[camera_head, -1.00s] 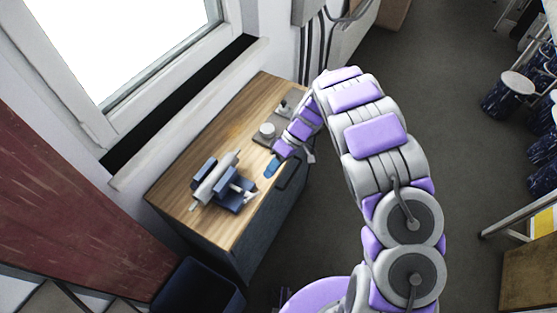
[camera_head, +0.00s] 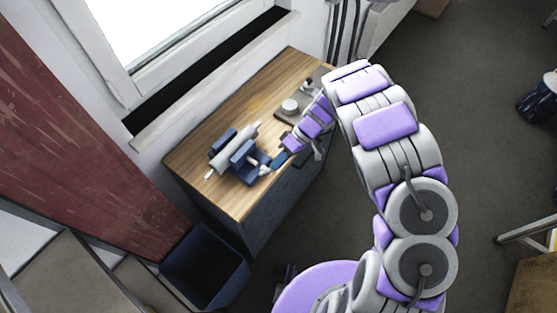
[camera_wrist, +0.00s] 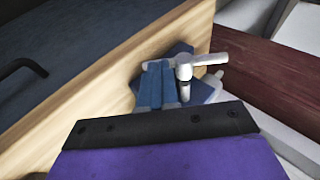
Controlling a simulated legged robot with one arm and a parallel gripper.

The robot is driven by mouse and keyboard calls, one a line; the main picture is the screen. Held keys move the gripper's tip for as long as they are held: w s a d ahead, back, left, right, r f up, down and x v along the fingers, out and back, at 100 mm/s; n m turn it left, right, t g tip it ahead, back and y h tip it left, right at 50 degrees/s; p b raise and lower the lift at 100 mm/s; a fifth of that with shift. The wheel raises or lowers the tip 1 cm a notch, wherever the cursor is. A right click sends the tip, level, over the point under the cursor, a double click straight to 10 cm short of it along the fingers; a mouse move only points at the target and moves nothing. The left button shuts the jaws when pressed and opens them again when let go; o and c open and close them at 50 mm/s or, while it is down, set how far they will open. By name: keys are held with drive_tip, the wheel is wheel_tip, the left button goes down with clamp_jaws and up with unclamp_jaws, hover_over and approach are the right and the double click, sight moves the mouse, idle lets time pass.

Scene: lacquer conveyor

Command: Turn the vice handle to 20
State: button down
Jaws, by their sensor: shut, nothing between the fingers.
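In the wrist view the T-shaped handle (camera_wrist: 207,60) stands just right of my fingertips, with the blue vice body partly hidden behind. My gripper (camera_head: 277,162) is shut and empty, with its blue fingers (camera_wrist: 158,68) side by side, close to the handle. I cannot tell whether they touch it. No number or scale is readable.
The wooden bench (camera_head: 205,135) has clear top around the vice. A grey plate with small round parts (camera_head: 290,106) lies farther back. A dark bin (camera_head: 207,265) stands at the bench's near end. A black drawer pull (camera_wrist: 22,68) shows in the wrist view.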

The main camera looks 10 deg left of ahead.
sight(277, 173)
drive_tip(key=shift+f, duration=0.1)
drive_tip(key=shift+s+f+m+g+y+p, duration=0.15)
drive_tip(key=shift+f+g+y+p, duration=0.25)
drive_tip(key=shift+g, duration=0.25)
drive_tip(key=shift+w+f+m+g+y+p, duration=0.15)
drive_tip(key=shift+g+y+p, duration=0.25)
drive_tip(key=shift+g, duration=0.3)
drive_tip(key=shift+s+f+m+g+y+p, duration=0.1)
drive_tip(key=shift+f+g+y+p, duration=0.2)
drive_tip(key=shift+g+p, duration=0.3)
drive_tip(key=shift+f+p, duration=0.1)
drive_tip(key=shift+p, duration=0.25)
drive_tip(key=shift+s+f+p, duration=0.1)
drive_tip(key=shift+p, duration=0.2)
drive_tip(key=shift+s+a+f+p, duration=0.15)
drive_tip(key=shift+f+p, duration=0.3)
drive_tip(key=shift+p, duration=0.3)
drive_tip(key=shift+f, duration=0.2)
